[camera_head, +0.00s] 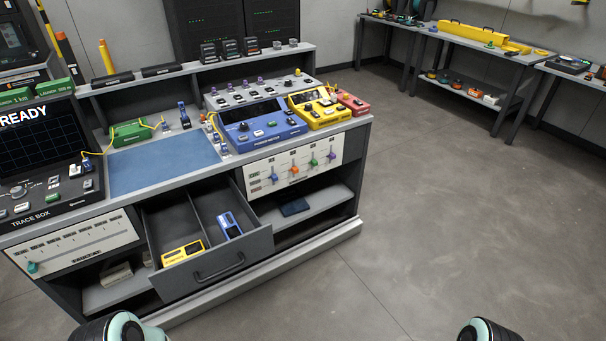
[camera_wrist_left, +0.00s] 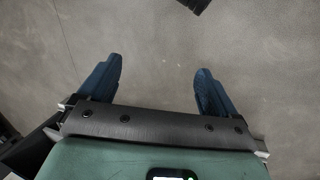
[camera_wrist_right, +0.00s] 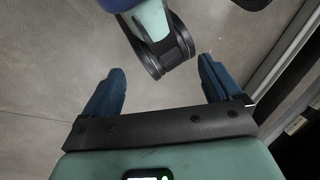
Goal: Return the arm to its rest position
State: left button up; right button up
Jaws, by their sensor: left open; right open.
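My left gripper (camera_wrist_left: 157,88) is open and empty in the left wrist view, with bare floor beyond its blue fingers. My right gripper (camera_wrist_right: 158,92) is open and empty in the right wrist view. A teal and black part of my own body shows just beyond its fingers. In the head view only rounded teal and black parts of my two arms show at the bottom edge, one at the left and one at the right. The fingers are hidden there.
The workbench drawer (camera_head: 262,243) stands open, holding a yellow device (camera_head: 183,252) and a blue device (camera_head: 229,225). A trace box (camera_head: 50,190) reading READY stands at left, beside a blue mat (camera_head: 165,163). The floor (camera_head: 450,220) at right is clear up to the far tables.

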pick_arm(q)
jog(key=s+d+f+b, duration=0.15)
jog(key=s+f, duration=0.25)
jog(key=s, duration=0.6)
notch_tip(320, 180, up, 15)
jog(key=s+d+g+p, duration=0.1)
jog(key=s+p, duration=0.1)
jog(key=p, duration=1.3)
jog(key=shift+f+g, duration=0.2)
jog(key=shift+g, duration=0.1)
pick_arm(e)
notch_tip(320, 180, up, 13)
jog(key=s+a+g, duration=0.1)
pick_arm(q)
jog(key=shift+d, duration=0.1)
pick_arm(e)
jog(key=shift+s, duration=0.2)
